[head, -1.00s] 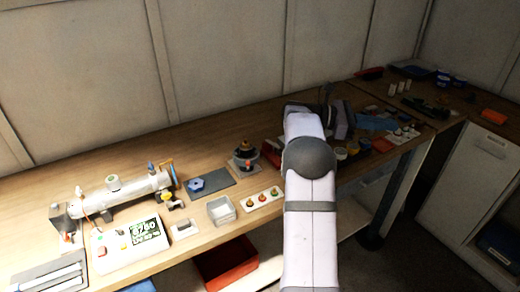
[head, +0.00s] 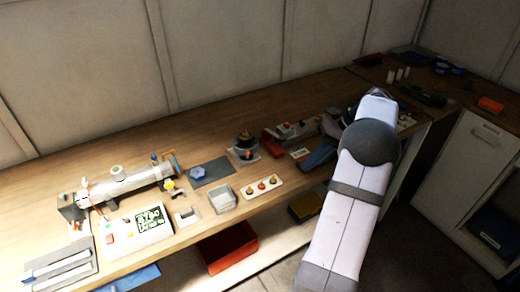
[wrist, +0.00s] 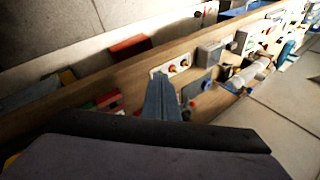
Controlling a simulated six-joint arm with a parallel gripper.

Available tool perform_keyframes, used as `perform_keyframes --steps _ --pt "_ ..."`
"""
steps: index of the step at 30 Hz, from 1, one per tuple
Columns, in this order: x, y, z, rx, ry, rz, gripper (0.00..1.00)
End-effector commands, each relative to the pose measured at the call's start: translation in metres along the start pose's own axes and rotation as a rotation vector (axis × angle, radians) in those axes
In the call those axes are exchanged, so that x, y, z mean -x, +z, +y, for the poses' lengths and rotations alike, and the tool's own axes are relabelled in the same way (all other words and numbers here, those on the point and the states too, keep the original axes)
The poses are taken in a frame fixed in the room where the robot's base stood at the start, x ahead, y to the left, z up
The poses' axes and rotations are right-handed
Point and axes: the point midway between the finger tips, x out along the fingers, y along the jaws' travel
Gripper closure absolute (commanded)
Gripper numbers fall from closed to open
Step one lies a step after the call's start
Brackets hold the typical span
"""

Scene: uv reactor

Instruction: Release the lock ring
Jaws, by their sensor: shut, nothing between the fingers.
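The UV reactor is a white horizontal cylinder (head: 125,187) on the left of the bench in the head view. An orange-brown ring (head: 178,163) shows at its right end, small and hard to make out. A yellow knob (head: 169,185) sits just below that end. In the wrist view the reactor cylinder (wrist: 250,73) lies at the right, well beyond my gripper (wrist: 162,77). My gripper's grey-blue fingers are together and empty, apart from the ring. In the head view my arm reaches over the right part of the bench, far from the reactor.
A red bin (head: 228,248) is below. Bare wood lies behind.

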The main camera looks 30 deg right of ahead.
Motion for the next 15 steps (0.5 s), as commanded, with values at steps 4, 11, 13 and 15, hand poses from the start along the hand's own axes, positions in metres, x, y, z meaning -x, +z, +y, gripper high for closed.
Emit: perform_keyframes --steps 4,11,13,15 --pt "0.005 -0.041 -0.037 -0.14 -0.163 0.154 1.0" --pt "0.011 -0.06 -0.049 -0.335 -0.238 0.206 1.0" --pt "0.011 -0.059 -0.049 -0.355 -0.24 0.203 1.0" --pt "0.011 -0.059 -0.049 -0.362 -0.24 0.202 1.0"
